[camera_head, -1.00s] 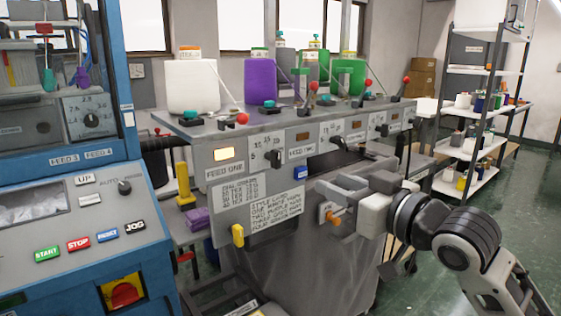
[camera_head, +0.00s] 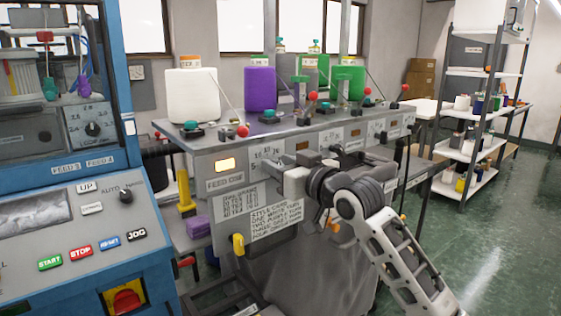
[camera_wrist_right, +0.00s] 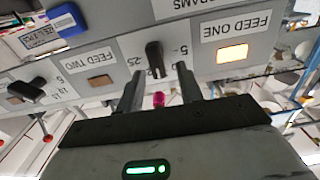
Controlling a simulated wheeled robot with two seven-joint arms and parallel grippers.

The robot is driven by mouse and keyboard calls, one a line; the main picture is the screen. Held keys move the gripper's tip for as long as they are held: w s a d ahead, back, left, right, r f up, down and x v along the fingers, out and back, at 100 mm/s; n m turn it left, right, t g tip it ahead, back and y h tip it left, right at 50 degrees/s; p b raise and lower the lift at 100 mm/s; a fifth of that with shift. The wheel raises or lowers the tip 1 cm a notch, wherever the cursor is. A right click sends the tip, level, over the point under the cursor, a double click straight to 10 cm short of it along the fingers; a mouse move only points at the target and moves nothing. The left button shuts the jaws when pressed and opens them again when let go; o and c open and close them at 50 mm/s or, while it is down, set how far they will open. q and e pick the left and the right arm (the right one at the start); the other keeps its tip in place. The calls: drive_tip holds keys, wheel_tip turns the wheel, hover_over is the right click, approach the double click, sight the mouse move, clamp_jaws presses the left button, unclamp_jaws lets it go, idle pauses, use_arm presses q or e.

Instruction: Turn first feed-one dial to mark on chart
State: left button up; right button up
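The feed-one dial (camera_wrist_right: 154,58) is a black knob on a white scale plate, beside the FEED ONE label (camera_wrist_right: 222,29) in the upside-down right wrist view. My right gripper (camera_wrist_right: 158,72) is open, with its two fingertips on either side of the knob and gaps showing. I cannot tell how deep they reach around it. In the head view my right gripper (camera_head: 288,178) is at the panel and hides the dial. The dial-settings chart (camera_head: 237,201) and a style card (camera_head: 275,220) hang on the panel below. My left gripper is not in view.
A lit amber window (camera_head: 225,165) sits above the FEED ONE label. The feed-two dial (camera_wrist_right: 26,91) is further along the panel. A blue control console (camera_head: 85,235) is at left.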

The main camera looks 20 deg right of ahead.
drive_tip(key=shift+w+a, duration=0.1)
drive_tip(key=shift+w, duration=0.15)
clamp_jaws()
